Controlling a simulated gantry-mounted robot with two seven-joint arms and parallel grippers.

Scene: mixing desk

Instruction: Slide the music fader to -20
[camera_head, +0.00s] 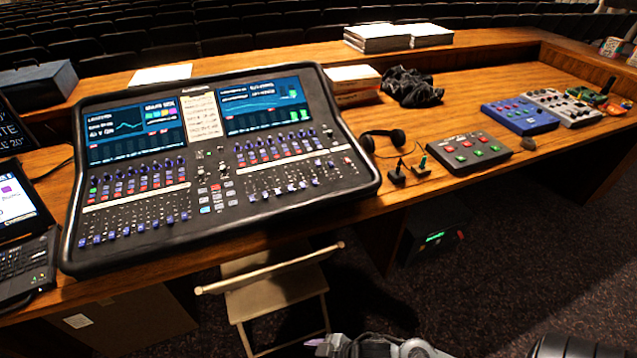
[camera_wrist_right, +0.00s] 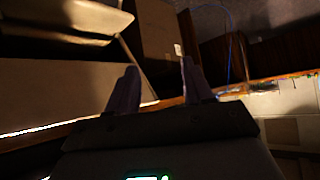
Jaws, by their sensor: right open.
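The mixing console (camera_head: 215,160) is a large black desk with two blue screens. Rows of blue-capped faders run along its lower left (camera_head: 135,227), and more faders with blue and white caps sit at its lower right (camera_head: 290,187). The labels are too small to read, so I cannot tell which fader is the music one. My right gripper (camera_head: 318,343) shows at the bottom edge of the head view, in front of and below the console, apart from it. In the right wrist view its two fingers (camera_wrist_right: 158,88) are spread with nothing between them. My left gripper is not in view.
A folding chair (camera_head: 275,290) stands before the wooden desk (camera_head: 450,205). A laptop (camera_head: 25,265) is at the left. Space above the console is clear.

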